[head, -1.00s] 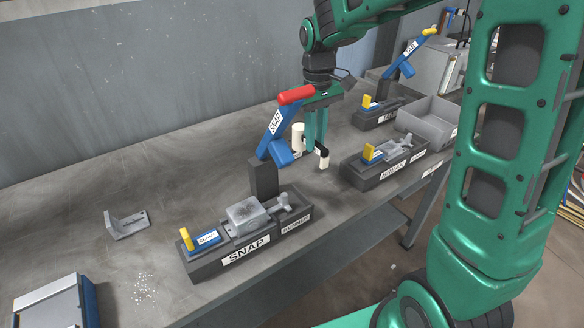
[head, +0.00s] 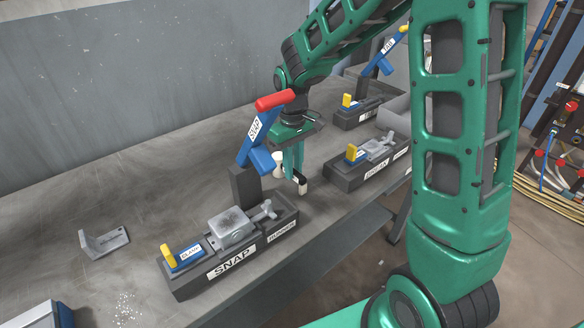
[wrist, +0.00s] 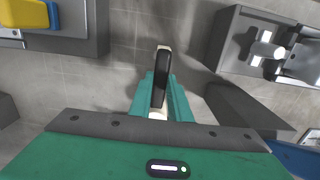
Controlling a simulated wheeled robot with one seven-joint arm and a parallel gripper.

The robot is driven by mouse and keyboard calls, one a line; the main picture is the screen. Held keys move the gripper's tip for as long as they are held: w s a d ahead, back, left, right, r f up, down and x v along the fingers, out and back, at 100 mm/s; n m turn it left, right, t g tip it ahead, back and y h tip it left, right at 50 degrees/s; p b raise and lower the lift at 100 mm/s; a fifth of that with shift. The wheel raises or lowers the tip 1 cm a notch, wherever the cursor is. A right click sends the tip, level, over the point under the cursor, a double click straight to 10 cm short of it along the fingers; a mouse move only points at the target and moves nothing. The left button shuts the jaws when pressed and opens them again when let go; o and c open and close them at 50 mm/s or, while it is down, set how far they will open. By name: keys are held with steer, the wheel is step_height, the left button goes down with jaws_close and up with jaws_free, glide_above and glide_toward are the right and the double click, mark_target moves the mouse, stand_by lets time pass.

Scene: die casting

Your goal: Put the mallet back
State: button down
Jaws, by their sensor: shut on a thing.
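My gripper (head: 293,178) is shut on the mallet (head: 277,163), between the SNAP fixture and the BREAK fixture. In the head view a pale round part of the mallet shows left of my fingers, and a black and white end shows at their right. In the wrist view the mallet (wrist: 161,78) is a narrow black and white piece upright in the picture between my green fingers (wrist: 160,100). My fingers hide part of it. I cannot tell whether it touches the table.
The SNAP fixture (head: 180,285), with a blue lever and red grip (head: 275,101), stands left of my gripper. The BREAK fixture (head: 340,178) stands to the right. A grey bracket (head: 104,242) lies far left. The table (head: 130,190) between bracket and back wall is clear.

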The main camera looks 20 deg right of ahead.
steer(key=shift+f, duration=0.15)
steer(key=c, duration=1.6)
jaws_free()
steer(key=shift+c, duration=0.2)
step_height(320, 180, up, 12)
steer(key=shift+w, duration=0.15)
steer(key=s+d+f+m, duration=0.1)
steer(key=s+d+m, duration=0.4)
steer(key=s, duration=1)
steer(key=s+d+m, duration=0.5)
steer(key=s+d, duration=0.6)
steer(key=s, duration=0.4)
steer(key=shift+d+f, duration=0.35)
